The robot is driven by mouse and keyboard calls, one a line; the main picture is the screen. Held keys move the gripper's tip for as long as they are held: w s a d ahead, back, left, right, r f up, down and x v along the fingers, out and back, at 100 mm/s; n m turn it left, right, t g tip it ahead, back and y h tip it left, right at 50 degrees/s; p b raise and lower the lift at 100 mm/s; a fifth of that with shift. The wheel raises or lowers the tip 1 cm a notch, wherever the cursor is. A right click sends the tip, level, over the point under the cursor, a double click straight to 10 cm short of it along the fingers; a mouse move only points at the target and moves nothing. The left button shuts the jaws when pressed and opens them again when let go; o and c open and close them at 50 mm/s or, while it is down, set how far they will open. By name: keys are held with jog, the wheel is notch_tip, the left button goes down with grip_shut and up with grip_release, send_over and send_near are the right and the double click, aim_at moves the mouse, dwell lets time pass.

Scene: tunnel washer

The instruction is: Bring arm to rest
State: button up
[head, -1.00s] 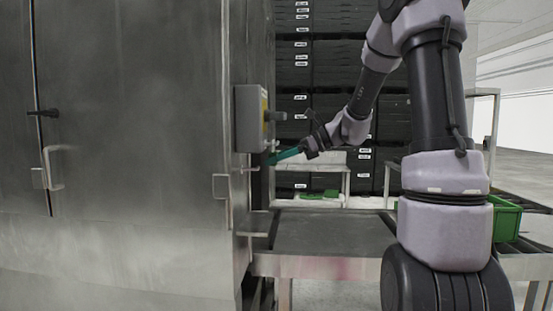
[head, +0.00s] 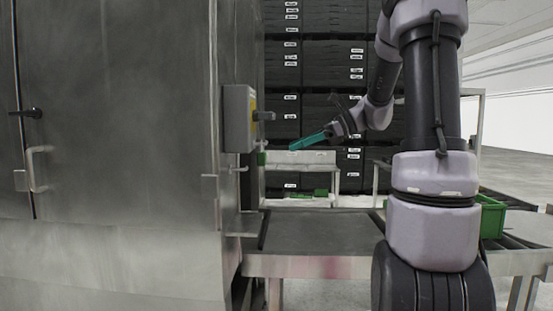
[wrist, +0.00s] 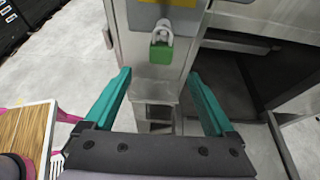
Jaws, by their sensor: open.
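My arm rises at the right of the head view and reaches left toward the washer. My gripper (head: 292,147) has teal fingers that point left, a little right of the washer's switch box (head: 238,118). In the wrist view the two fingers of my gripper (wrist: 158,74) stand wide apart with nothing between them. A green block on a metal fitting (wrist: 161,55) shows ahead of the fingertips, apart from them.
The steel washer (head: 115,150) fills the left. A green crate (head: 490,218) sits at the right behind my arm. Black stacked crates (head: 318,65) stand at the back. A wooden-topped surface (wrist: 22,140) shows at left in the wrist view.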

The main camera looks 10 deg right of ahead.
jog(key=s+a+f+n+t+h, duration=0.1)
jog(key=s+n+h, duration=0.4)
jog(key=s+n, duration=0.3)
jog(key=s+f+n+t+h, duration=0.1)
jog(key=s+n+t+h, duration=0.1)
jog(key=s+n+h, duration=0.3)
jog(key=shift+s+a+n+h, duration=0.4)
jog(key=shift+s+n, duration=1.9)
jog(key=shift+s, duration=1.05)
